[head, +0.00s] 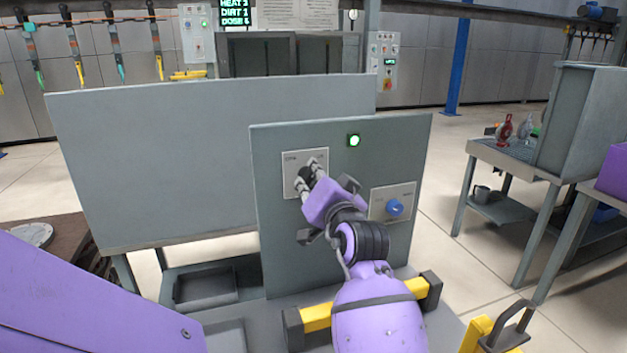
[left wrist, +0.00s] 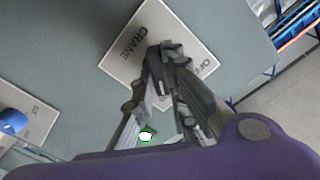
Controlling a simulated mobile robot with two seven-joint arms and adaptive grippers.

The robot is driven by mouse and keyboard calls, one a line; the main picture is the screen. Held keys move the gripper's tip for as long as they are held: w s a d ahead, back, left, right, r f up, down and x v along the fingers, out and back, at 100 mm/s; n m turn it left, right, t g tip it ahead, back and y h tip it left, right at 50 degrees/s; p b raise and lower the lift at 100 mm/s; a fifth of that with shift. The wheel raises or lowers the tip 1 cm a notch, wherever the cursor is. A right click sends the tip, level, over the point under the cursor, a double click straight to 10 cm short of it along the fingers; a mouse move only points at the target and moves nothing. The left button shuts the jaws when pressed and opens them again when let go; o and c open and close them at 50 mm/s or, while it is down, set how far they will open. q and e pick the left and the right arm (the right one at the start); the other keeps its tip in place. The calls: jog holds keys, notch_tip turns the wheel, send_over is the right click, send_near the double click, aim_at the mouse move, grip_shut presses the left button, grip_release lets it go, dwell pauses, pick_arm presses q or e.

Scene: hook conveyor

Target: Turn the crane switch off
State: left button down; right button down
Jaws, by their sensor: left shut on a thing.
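The crane switch plate (head: 290,176) is a pale square on the upright grey panel. In the left wrist view the plate (left wrist: 135,62) reads "CRANE" and "OFF". My left gripper (head: 307,177) reaches up to this plate, and its fingertips are shut on the dark switch knob at the plate's middle. The fingers (left wrist: 168,62) hide most of the knob, so I cannot tell which way it points. A green lamp (head: 354,140) glows on the panel above and right of the plate; it also shows in the left wrist view (left wrist: 146,134). My right gripper is not in view.
A second plate (head: 380,205) with a blue knob (head: 395,207) is right of my left gripper on the same panel. A wide grey board (head: 150,160) stands behind. A grey table (head: 487,150) is at the right, with clear floor between.

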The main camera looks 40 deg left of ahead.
pick_arm(q)
jog(key=n+b, duration=0.1)
jog(key=n, duration=0.2)
jog(key=n+b, duration=0.1)
jog(key=n, duration=0.2)
jog(key=shift+s+a+n, duration=0.1)
jog(key=shift+s+n, duration=0.05)
jog(key=shift+n, duration=0.25)
jog(key=n+b, duration=0.2)
jog(key=n, duration=0.3)
jog(key=shift+s, duration=0.1)
jog(key=shift+n+b, duration=0.35)
jog(key=shift+n, duration=1.45)
